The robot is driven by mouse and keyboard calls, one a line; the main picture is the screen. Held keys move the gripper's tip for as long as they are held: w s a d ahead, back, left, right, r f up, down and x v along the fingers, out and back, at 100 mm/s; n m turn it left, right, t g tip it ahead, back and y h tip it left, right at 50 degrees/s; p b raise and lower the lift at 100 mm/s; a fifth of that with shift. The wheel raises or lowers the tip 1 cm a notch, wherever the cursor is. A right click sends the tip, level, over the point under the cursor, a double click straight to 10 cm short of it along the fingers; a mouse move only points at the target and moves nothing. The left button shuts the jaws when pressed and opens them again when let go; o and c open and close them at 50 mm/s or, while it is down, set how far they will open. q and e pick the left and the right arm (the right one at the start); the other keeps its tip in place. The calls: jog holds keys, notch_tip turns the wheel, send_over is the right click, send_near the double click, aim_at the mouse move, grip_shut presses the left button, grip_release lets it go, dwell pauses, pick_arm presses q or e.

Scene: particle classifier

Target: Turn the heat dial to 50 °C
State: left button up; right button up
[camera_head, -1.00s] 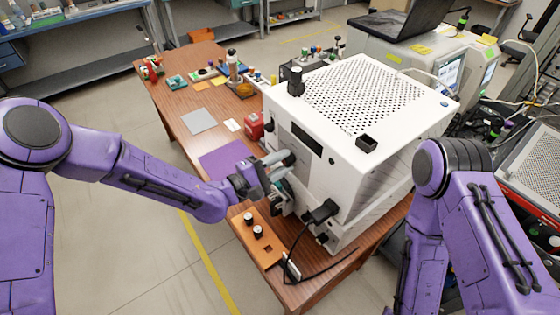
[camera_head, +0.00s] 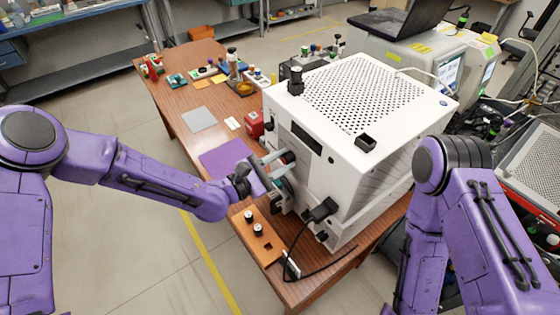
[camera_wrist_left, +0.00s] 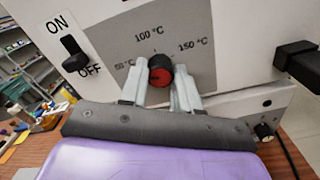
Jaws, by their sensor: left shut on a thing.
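The heat dial (camera_wrist_left: 161,70) is a black knob with a red face on a grey panel of the white machine (camera_head: 340,175). Labels for 50 °C (camera_wrist_left: 125,66), 100 °C and 150 °C run around it from left to right. My left gripper (camera_wrist_left: 160,86) has a finger on each side of the dial and is shut on it. In the head view, this gripper (camera_head: 277,164) is at the machine's front face and hides the dial. I cannot clearly tell which mark the dial points to. My right arm shows at the right, but its gripper is out of view.
An ON/OFF switch (camera_wrist_left: 74,54) is left of the dial. A black plug (camera_head: 323,209) with a cable sticks out at the right.

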pick_arm(q)
jog(key=shift+s+f, duration=0.1)
jog(key=shift+f, duration=0.1)
jog(key=o, duration=0.9)
jog(key=shift+o, duration=0.8)
jog(key=shift+r, duration=0.1)
jog(key=shift+a, duration=0.1)
jog(key=shift+s+a, duration=0.2)
jog(key=shift+a, duration=0.1)
jog(key=b+v, duration=0.3)
jog(key=v, duration=0.6)
jog(key=shift+s+a, duration=0.25)
jog(key=shift+s, duration=0.1)
